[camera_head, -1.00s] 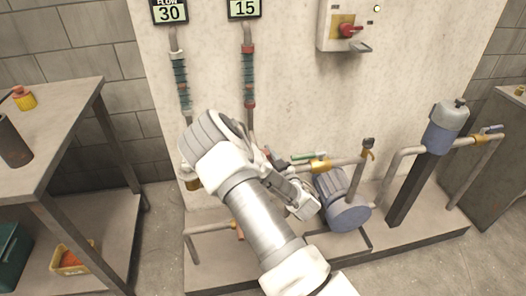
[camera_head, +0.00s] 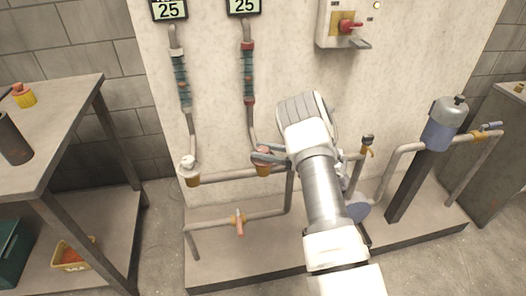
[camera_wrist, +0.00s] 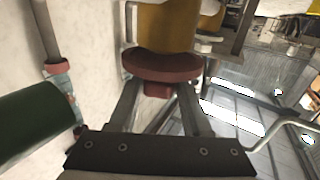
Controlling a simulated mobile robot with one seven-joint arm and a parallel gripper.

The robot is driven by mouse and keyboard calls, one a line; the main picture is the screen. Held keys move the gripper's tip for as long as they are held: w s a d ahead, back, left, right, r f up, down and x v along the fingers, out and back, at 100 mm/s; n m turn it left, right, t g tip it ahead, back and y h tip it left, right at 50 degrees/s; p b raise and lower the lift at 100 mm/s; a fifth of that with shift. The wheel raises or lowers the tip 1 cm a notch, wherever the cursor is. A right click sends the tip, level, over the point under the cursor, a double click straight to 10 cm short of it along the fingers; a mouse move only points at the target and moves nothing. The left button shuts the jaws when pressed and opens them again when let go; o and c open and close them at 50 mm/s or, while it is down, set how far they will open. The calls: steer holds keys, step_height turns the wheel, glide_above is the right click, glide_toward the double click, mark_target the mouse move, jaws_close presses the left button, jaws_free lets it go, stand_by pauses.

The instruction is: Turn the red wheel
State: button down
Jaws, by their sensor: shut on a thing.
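The red wheel (camera_head: 263,150) sits on top of a yellow valve body (camera_head: 263,170) at the foot of the second vertical pipe. In the wrist view the red wheel (camera_wrist: 163,66) is close ahead, below a yellow body (camera_wrist: 166,26). My gripper (camera_head: 268,157) reaches it from the right. In the wrist view the two fingers of my gripper (camera_wrist: 158,98) are shut on the red wheel, one on each side of its small red hub. My arm hides part of the pipework and the blue motor.
Two displays (camera_head: 168,10) both read 25. A dark green cylinder (camera_wrist: 35,122) is close at left in the wrist view. A shelf table (camera_head: 60,110) stands at left.

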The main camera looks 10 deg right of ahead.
steer(key=shift+n+g+y, duration=0.3)
steer(key=shift+n+g, duration=0.1)
steer(key=shift+g, duration=0.2)
steer(key=shift+c, duration=1.8)
jaws_free()
steer(key=p+v, duration=0.3)
steer(key=v, duration=1.4)
steer(key=shift+d, duration=0.15)
